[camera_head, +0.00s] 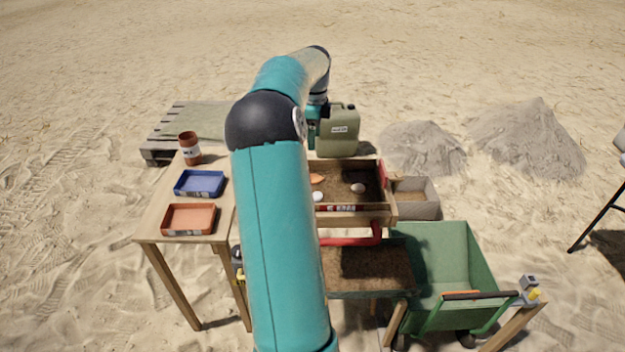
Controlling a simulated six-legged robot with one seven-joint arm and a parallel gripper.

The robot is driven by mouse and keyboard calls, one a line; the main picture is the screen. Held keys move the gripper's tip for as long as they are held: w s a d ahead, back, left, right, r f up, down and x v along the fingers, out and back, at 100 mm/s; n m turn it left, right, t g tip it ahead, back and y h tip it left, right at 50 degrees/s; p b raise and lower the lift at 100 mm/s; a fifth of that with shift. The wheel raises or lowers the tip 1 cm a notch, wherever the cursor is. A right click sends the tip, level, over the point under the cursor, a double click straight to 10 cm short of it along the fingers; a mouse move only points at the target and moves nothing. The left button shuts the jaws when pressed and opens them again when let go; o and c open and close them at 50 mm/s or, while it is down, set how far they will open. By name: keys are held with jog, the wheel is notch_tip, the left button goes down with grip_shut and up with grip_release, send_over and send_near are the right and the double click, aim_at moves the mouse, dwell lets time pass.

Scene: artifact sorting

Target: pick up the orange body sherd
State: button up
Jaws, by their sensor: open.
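The orange body sherd (317,178) lies in the wooden sieve box (348,219), near its left side, partly hidden by my arm. My gripper (313,140) is small in view, beyond my teal arm and above the far side of the box. It is open, apart from the sherd, and its fingertips are hard to make out.
A wooden table (151,222) at left bears a blue tray (200,183), an orange tray (189,219) and a brown jar (190,149). A green jerrycan (339,132) stands behind the box. A green wheelbarrow (440,260) is at front right. Sand heaps (535,140) lie at back right.

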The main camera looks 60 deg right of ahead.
send_over(314, 179)
jog(key=f, duration=0.8)
jog(key=shift+d+f, duration=0.3)
jog(key=shift+f, duration=0.05)
jog(key=f, duration=0.5)
jog(key=shift+a+f, duration=0.1)
jog(key=shift+a, duration=0.1)
jog(key=c, duration=0.7)
